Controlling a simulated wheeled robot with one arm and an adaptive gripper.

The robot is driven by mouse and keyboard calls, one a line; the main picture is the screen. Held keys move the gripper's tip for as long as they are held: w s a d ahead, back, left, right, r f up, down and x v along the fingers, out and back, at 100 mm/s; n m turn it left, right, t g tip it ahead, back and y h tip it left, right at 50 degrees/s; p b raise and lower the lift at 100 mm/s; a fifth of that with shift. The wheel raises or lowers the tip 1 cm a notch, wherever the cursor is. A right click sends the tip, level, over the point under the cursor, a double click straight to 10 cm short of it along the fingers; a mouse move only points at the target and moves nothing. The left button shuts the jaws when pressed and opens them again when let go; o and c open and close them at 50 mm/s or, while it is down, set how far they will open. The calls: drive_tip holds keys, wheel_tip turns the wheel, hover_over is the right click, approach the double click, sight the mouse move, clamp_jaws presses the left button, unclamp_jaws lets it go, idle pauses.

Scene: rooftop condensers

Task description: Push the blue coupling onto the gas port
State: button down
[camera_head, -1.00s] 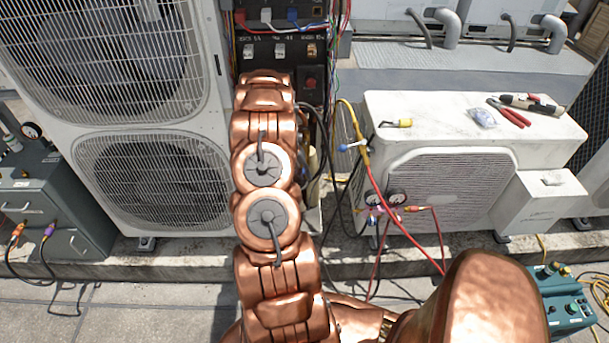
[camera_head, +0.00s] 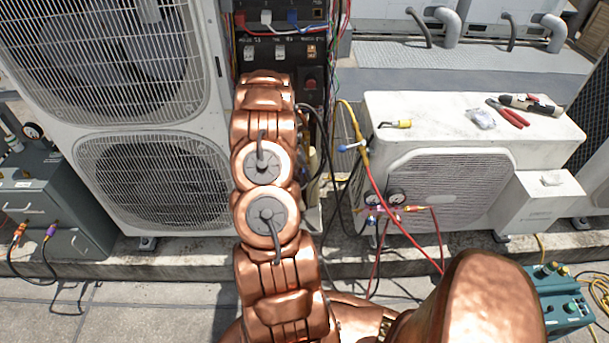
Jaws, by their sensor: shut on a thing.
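My copper-coloured arm rises through the middle of the view, in front of the open electrical panel of the tall condenser unit (camera_head: 150,215). My gripper is hidden behind the arm, so its fingers and anything in them do not show. The gas port cannot be made out; it may be behind the arm. A small blue piece (camera_head: 345,148) shows right of the arm, beside the yellow hose (camera_head: 358,125). I cannot tell whether it is the blue coupling.
A white condenser (camera_head: 385,107) stands at right with red-handled pliers (camera_head: 514,117) on top. Gauges (camera_head: 396,197) with red hoses hang at its front. A grey drawer cabinet (camera_head: 75,200) stands at left, a teal box (camera_head: 560,300) at lower right. Dark cables run close beside my arm.

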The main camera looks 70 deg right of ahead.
drive_tip(key=shift+w+d+p, duration=0.3)
drive_tip(key=shift+d+p, duration=0.3)
drive_tip(key=shift+d, duration=0.05)
drive_tip(key=shift+w+d+p, duration=0.25)
drive_tip(key=shift+d+p, duration=0.35)
idle(2.1)
drive_tip(key=c, duration=1.1)
unclamp_jaws()
drive_tip(key=s+a, duration=0.3)
drive_tip(key=a, duration=0.4)
drive_tip(key=shift+b, duration=0.35)
